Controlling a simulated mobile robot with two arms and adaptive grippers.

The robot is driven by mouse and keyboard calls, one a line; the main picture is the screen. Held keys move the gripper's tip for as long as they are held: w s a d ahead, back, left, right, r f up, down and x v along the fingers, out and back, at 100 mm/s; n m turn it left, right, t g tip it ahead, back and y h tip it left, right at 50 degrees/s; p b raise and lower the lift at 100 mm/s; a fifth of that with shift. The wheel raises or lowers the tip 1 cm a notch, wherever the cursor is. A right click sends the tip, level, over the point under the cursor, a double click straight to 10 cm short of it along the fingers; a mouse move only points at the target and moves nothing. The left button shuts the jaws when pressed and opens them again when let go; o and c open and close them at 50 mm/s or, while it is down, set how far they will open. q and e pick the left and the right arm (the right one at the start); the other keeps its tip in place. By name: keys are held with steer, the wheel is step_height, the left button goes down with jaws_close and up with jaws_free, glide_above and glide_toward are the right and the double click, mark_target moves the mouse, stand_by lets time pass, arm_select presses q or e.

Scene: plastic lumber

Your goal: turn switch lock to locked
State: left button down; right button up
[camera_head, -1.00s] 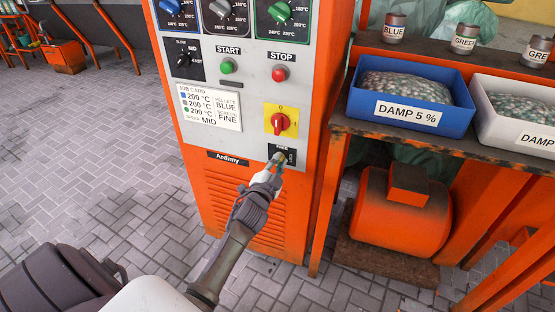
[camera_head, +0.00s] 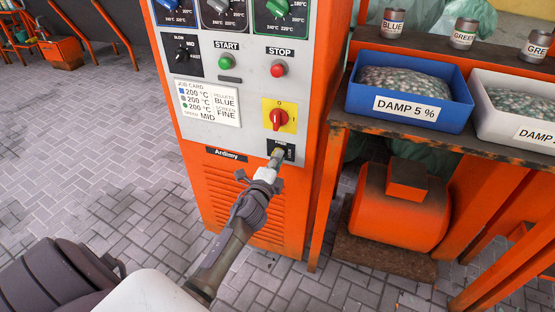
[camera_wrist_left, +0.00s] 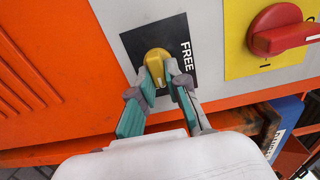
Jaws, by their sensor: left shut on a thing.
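The switch lock is a small yellow knob (camera_wrist_left: 156,62) on a black plate (camera_wrist_left: 184,50) on the grey panel. The plate carries the word FREE, and its other wording is partly hidden. In the head view the plate (camera_head: 289,147) sits low on the panel, below a red rotary switch. My left gripper (camera_wrist_left: 165,78) is shut on the yellow knob, with one fingertip on each side of it. It also shows in the head view (camera_head: 275,160), reaching the plate from below. The fingers cover part of the knob and plate. My right gripper is not in view.
A red rotary switch (camera_head: 279,118) on a yellow plate is close above the lock. Green START (camera_head: 226,62) and red STOP (camera_head: 278,69) buttons sit higher. A bench with a blue bin (camera_head: 408,115) stands to the right.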

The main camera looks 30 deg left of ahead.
arm_select(q)
steer(key=shift+w+a+r, duration=0.1)
steer(key=shift+r, duration=0.25)
steer(key=c, duration=1.2)
jaws_free()
steer(key=shift+o, duration=0.2)
steer(key=shift+f, duration=0.2)
steer(key=shift+f, duration=0.1)
steer(key=v, duration=1.2)
